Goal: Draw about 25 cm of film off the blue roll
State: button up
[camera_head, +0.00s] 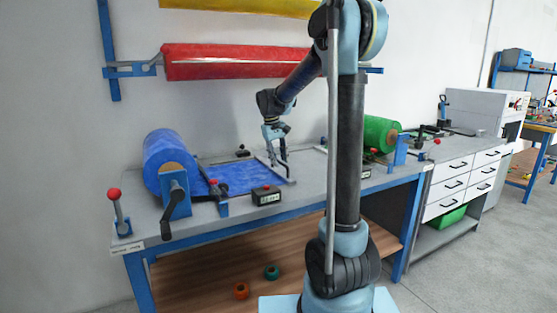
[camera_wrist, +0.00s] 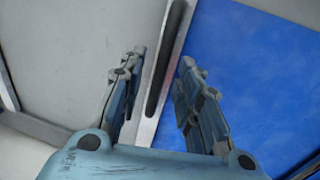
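The blue roll (camera_head: 163,150) sits in its holder at the left end of the bench. Blue film (camera_head: 232,178) lies flat from it across the bench top to a metal bar (camera_head: 276,171). In the wrist view the film (camera_wrist: 250,85) ends along the metal bar (camera_wrist: 146,130), which carries a dark grip strip (camera_wrist: 164,62). My gripper (camera_head: 275,150) is above the bar in the head view. In the wrist view my gripper (camera_wrist: 162,62) is open, one finger on each side of the strip, with gaps showing. Whether the fingertips reach down to strip height I cannot tell.
A red-knobbed lever (camera_head: 115,205) stands at the bench's front left corner. A small control box (camera_head: 266,196) sits at the front edge. A green roll (camera_head: 381,134) is at the right. Red film (camera_head: 235,62) hangs on the wall rack above.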

grip_shut()
jog(key=shift+w+d, duration=0.3)
jog(key=shift+d, duration=0.45)
jog(key=shift+w+d, duration=0.3)
jog(key=shift+d, duration=0.4)
jog(key=shift+o, duration=0.5)
grip_release()
jog(key=shift+a, duration=0.1)
notch_tip(320, 180, up, 12)
jog(key=a, duration=0.2)
jog(key=shift+s+f, duration=0.15)
jog(key=shift+s, duration=0.3)
